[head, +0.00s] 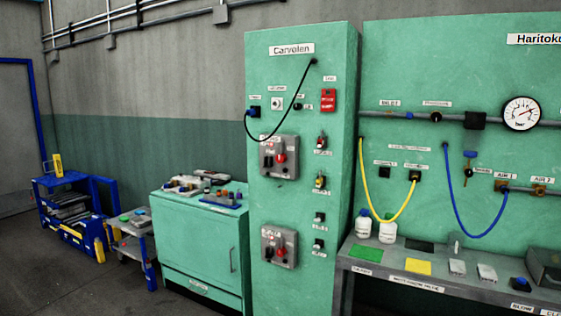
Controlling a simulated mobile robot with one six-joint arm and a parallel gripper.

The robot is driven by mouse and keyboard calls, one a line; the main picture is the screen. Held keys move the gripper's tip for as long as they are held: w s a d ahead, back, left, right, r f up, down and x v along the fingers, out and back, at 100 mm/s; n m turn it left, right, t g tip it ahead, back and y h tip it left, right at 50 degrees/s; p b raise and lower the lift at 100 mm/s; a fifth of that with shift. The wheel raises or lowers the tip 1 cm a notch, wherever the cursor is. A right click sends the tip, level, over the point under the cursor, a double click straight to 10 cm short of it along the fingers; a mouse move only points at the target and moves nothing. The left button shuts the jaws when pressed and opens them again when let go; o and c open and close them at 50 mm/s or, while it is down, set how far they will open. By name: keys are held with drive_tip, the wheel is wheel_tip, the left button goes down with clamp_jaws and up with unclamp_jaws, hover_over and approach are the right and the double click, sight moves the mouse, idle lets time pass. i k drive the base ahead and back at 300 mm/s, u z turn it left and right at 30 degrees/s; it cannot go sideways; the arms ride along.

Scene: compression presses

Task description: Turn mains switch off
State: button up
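A tall green cabinet (330,200) labelled "Carvolen" stands in the middle of the head view. Its front carries two grey switch boxes with red knobs, an upper one (268,172) and a lower one (269,260). Their small labels are too blurred to read, so I cannot tell which is the mains switch or how either knob is set. A red panel (328,100) sits near the top right of the front. My gripper is not in view.
A black cable (293,97) hangs across the cabinet's upper front. A green bench cabinet (200,249) and a blue cart (66,213) stand to the left. A grey worktable (385,267) with bottles and a gauge panel is at right. Floor shows clear at lower left.

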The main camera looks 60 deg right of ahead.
sight(280, 158)
drive_tip(key=i, duration=0.9)
